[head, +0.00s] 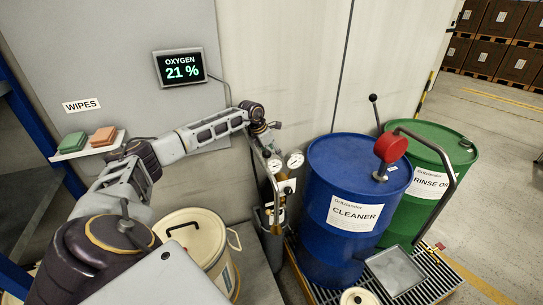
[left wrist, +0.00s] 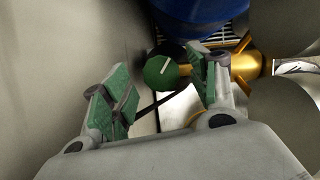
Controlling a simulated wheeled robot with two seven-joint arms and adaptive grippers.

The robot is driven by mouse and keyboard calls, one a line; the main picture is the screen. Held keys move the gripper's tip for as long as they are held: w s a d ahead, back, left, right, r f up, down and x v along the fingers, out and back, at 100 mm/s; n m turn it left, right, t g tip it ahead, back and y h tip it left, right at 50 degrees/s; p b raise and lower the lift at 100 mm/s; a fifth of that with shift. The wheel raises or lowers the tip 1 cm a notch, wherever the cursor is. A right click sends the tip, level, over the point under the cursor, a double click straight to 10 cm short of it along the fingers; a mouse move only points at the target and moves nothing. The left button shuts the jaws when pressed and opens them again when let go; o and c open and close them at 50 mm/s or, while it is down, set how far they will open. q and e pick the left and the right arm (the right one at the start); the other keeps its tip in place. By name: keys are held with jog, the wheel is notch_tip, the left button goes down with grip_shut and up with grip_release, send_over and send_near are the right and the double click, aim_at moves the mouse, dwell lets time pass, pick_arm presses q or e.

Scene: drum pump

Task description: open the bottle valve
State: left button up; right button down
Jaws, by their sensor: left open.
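The bottle valve shows in the left wrist view as a round green knob (left wrist: 160,72) with a white mark, joined to a brass body (left wrist: 246,66). My left gripper (left wrist: 164,64) is open, with one green-padded finger to each side of the knob. The right finger is close to the knob and the left finger is farther off; I cannot tell whether either touches. In the head view my left gripper (head: 268,137) is above the bottle (head: 270,222) and its gauges (head: 295,160), and it hides the knob. My right gripper is in neither view.
A blue cleaner drum (head: 340,240) with a red-headed pump (head: 390,147) stands right of the bottle. A green rinse oil drum (head: 440,160) is behind it. A cream bucket (head: 197,232) stands left. The wall (head: 285,60) is close behind.

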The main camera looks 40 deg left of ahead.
pick_arm(q)
notch_tip(320, 180, up, 9)
jog(key=shift+f, duration=0.15)
dwell(0.4)
